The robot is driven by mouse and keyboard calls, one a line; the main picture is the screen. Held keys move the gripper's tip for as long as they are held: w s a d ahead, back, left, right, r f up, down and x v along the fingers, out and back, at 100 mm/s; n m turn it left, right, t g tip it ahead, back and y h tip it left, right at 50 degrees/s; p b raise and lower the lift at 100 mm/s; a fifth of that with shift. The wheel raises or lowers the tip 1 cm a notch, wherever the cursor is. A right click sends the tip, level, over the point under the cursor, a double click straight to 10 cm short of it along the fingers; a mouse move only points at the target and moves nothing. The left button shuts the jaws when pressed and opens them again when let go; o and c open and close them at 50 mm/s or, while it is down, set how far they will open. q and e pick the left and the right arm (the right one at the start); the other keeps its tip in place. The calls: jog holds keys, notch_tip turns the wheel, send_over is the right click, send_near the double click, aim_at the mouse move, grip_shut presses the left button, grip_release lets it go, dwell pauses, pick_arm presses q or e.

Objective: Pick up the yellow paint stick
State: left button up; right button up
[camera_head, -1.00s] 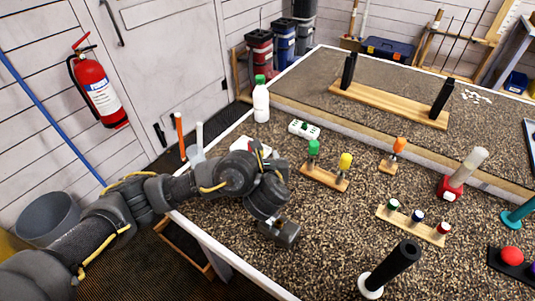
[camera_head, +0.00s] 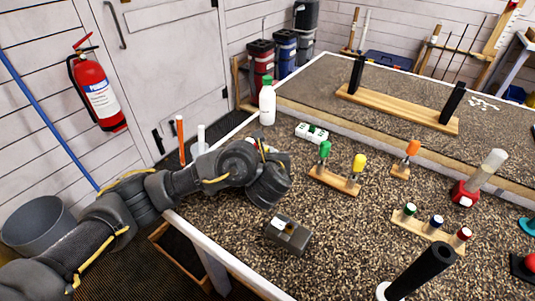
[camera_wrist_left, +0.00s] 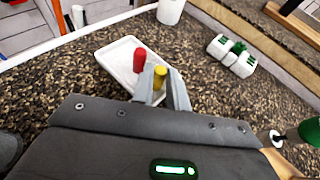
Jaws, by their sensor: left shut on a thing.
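The yellow paint stick (camera_wrist_left: 160,76) shows upright between the fingers of my left gripper (camera_wrist_left: 162,82) in the left wrist view. The fingers are shut on it. A red stick (camera_wrist_left: 140,58) stands just to its left, apart from the fingers, on a white tray (camera_wrist_left: 113,62). I cannot tell whether the yellow stick's lower end is clear of the tray, since the gripper hides it. In the head view my left arm and wrist cover the tray and most of the fingers. My right gripper is not in view.
A wooden rack (camera_head: 335,183) with green (camera_head: 325,151) and yellow-topped (camera_head: 358,164) tools stands right of my arm. A white bottle (camera_head: 267,103) with a green cap and a white-green block (camera_head: 312,133) are behind. A black grip (camera_head: 421,270) stands at the front.

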pick_arm(q)
jog(key=shift+f, duration=0.25)
grip_shut()
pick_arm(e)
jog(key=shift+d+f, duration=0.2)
pick_arm(q)
jog(key=shift+r+p, duration=0.3)
jog(key=shift+r, duration=0.25)
jog(key=r+p, duration=0.1)
jog(key=r, duration=0.2)
jog(key=shift+s+d+p, duration=0.15)
jog(key=shift+d+p, duration=0.05)
jog(key=shift+p, duration=0.15)
jog(key=s+a+r+p, duration=0.6)
jog(key=s+r+p, duration=0.3)
jog(key=s, duration=0.3)
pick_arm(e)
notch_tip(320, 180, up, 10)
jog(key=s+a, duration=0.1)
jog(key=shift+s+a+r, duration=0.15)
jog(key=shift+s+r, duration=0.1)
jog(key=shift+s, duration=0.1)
pick_arm(q)
jog(key=shift+s, duration=0.1)
